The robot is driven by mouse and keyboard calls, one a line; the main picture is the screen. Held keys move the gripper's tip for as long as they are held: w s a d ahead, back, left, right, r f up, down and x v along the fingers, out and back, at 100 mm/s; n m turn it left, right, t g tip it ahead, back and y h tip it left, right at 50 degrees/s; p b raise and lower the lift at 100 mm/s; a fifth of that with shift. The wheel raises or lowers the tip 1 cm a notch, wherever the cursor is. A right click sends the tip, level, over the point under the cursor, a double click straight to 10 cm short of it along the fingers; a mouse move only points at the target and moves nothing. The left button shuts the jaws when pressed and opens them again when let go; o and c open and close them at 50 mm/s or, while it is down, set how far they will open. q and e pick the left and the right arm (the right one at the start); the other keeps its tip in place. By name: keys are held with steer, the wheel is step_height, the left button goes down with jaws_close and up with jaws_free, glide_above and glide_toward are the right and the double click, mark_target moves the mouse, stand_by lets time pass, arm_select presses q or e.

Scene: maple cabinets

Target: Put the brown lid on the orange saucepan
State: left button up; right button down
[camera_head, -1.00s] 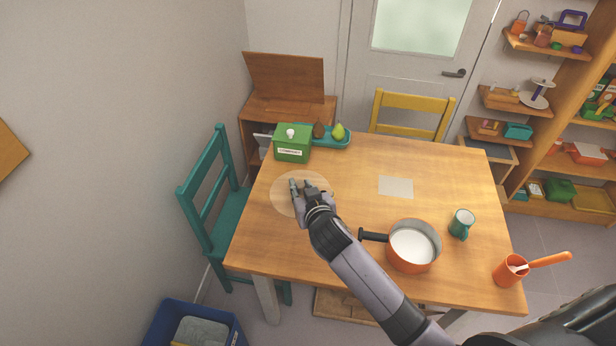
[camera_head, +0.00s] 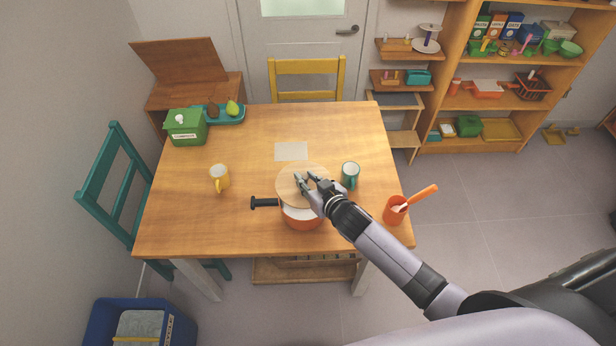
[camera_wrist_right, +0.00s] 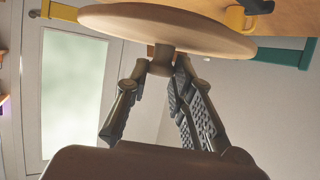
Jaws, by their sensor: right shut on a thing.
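The brown lid (camera_head: 286,188) is a round, light-wood disc with a knob. It is over the orange saucepan (camera_head: 301,222) and hides most of its opening; a pale strip of the inside shows at the front. The pan's black handle (camera_head: 264,203) points left. My right gripper (camera_head: 306,183) is shut on the lid's knob. In the right wrist view, the fingers (camera_wrist_right: 160,85) close around the knob, and the lid (camera_wrist_right: 165,27) looks roughly level. I cannot tell for sure whether the lid touches the rim. My left gripper is not in view.
A green mug (camera_head: 350,174) stands close to the right of the lid. A yellow mug (camera_head: 219,177) stands to the left. An orange cup with a utensil (camera_head: 396,210) is near the right edge. A green box (camera_head: 185,127) and teal tray (camera_head: 222,115) are at the back left.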

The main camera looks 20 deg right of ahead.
steer(key=shift+w+a, duration=0.1)
steer(key=shift+a, duration=0.1)
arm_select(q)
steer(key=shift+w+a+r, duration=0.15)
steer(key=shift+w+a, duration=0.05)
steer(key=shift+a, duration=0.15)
arm_select(e)
steer(key=shift+d, duration=0.1)
steer(key=shift+f, duration=0.15)
step_height(320, 180, down, 4)
steer(key=b, duration=0.3)
steer(key=shift+r, duration=0.2)
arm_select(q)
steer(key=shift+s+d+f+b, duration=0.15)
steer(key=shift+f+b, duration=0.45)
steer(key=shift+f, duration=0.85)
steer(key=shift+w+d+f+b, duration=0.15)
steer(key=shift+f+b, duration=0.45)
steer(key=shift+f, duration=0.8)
arm_select(e)
steer(key=shift+f, duration=1.65)
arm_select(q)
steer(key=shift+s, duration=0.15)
arm_select(e)
steer(key=c, duration=1.3)
jaws_free()
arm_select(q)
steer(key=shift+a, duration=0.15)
